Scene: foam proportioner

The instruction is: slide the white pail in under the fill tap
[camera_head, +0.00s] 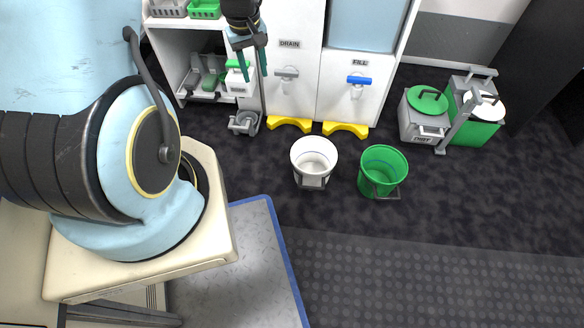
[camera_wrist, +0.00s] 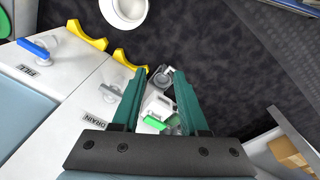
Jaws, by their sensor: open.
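The white pail (camera_head: 314,159) stands upright on the dark floor in the head view, in front of the cabinet and left of the green pail. It also shows at the top edge of the wrist view (camera_wrist: 125,10), partly cut off. The fill tap (camera_head: 357,83) has a blue lever and sits on the cabinet's right panel; it shows at the left in the wrist view (camera_wrist: 38,48). A yellow cradle (camera_head: 345,129) lies on the floor below it, empty. My gripper (camera_head: 255,67) is open and empty, high near the cabinet's left side, apart from the pail.
The green pail (camera_head: 382,171) stands right of the white one. The drain tap (camera_head: 287,74) has a grey lever, with another yellow cradle (camera_head: 289,123) below. Lidded bins (camera_head: 425,110) stand at the right. Floor between the white pail and the cradles is clear.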

